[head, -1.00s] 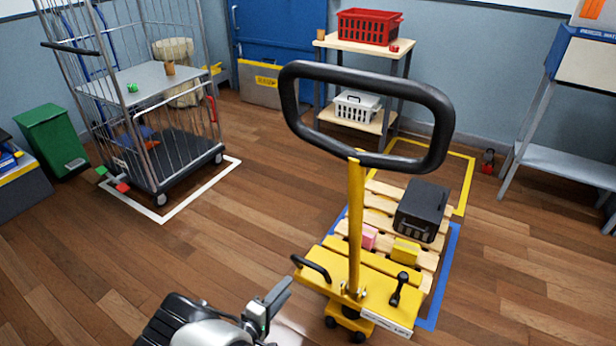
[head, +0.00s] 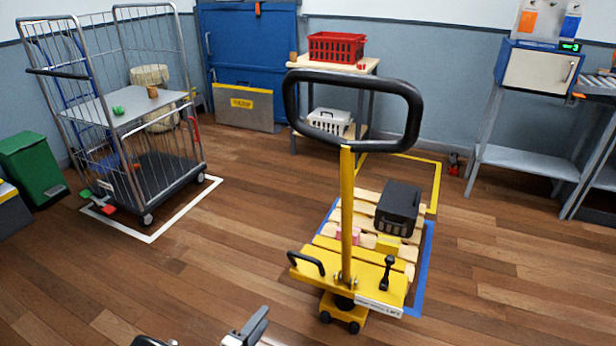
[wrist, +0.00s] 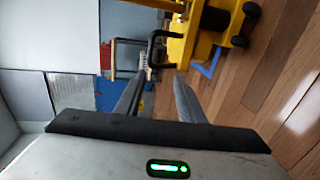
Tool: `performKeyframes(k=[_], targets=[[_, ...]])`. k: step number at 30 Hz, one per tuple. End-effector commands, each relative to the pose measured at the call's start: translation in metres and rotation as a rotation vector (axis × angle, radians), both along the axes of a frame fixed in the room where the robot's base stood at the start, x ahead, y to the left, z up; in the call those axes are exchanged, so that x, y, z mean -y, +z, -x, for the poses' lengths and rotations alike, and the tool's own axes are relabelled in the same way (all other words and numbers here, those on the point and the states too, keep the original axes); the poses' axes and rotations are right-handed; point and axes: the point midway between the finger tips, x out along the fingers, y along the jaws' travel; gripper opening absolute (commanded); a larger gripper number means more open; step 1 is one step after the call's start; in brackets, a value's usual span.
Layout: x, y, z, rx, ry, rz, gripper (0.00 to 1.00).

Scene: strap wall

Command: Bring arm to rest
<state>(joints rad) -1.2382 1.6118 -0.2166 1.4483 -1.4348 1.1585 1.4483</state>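My gripper shows at the bottom edge of the head view (head: 248,330), mostly cut off by the frame. In the wrist view (wrist: 156,92) its two dark fingers stand apart with nothing between them. It is open and empty, in front of and left of the yellow pallet truck (head: 347,230). The truck's yellow body also shows at the top of the wrist view (wrist: 205,30), turned sideways.
A wooden pallet (head: 408,248) carries a black crate (head: 398,205) behind the truck's upright handle (head: 416,115). A wire cage trolley (head: 150,180) and a green bin (head: 35,165) stand left. A shelf (head: 303,75) holds a red basket (head: 337,46). Floor between trolley and truck is clear.

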Motion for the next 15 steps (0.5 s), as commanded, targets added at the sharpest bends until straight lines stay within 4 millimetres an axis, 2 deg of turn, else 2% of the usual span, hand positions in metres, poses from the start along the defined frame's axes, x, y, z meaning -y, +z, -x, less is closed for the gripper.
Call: performKeyframes(k=[1,8,11,15], targets=[[0.005,0.020,-0.010,-0.005,-0.054,-0.018,0.36],[0.034,0.080,-0.027,-0.070,-0.256,-0.072,0.36],[0.053,0.112,-0.034,-0.109,-0.356,-0.110,0.36],[0.089,0.169,-0.038,-0.186,-0.521,-0.196,0.36]])
